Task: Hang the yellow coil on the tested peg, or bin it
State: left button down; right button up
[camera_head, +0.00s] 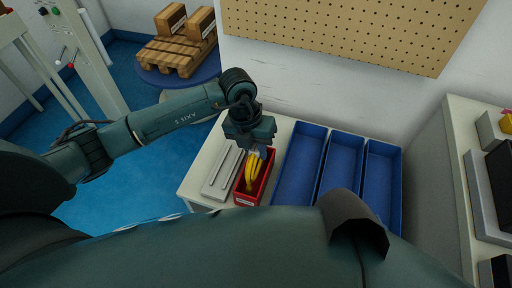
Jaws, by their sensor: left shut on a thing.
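The yellow coil (252,170) is at the red bin (245,198), its upper part at my left gripper (260,152) and its lower part inside the bin's walls. My left gripper points down over the bin and is shut on the coil. The coil's top is partly hidden by the gripper. No tested peg can be made out. My right gripper is out of view.
Several blue bins (299,165) stand right of the red bin on the white bench (196,187). A grey tray (222,176) lies to its left. A pegboard (350,28) hangs on the wall behind. A pallet with boxes (180,55) stands at the back left. A cabinet (452,150) borders the right.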

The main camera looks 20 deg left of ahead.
pick_arm(q)
jog(key=shift+f+b, duration=0.3)
jog(key=shift+f, duration=0.1)
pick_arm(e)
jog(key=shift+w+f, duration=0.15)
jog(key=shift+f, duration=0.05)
pick_arm(q)
jog(key=c, duration=1.2)
grip_release()
jog(key=r, duration=0.4)
jog(key=shift+w+a+r+p, duration=0.1)
jog(key=shift+a+r+p, duration=0.1)
jog(key=shift+a+p, duration=0.2)
notch_tip(320, 180, up, 9)
jog(key=a, duration=0.1)
jog(key=shift+a+f, duration=0.2)
jog(key=shift+a, duration=0.2)
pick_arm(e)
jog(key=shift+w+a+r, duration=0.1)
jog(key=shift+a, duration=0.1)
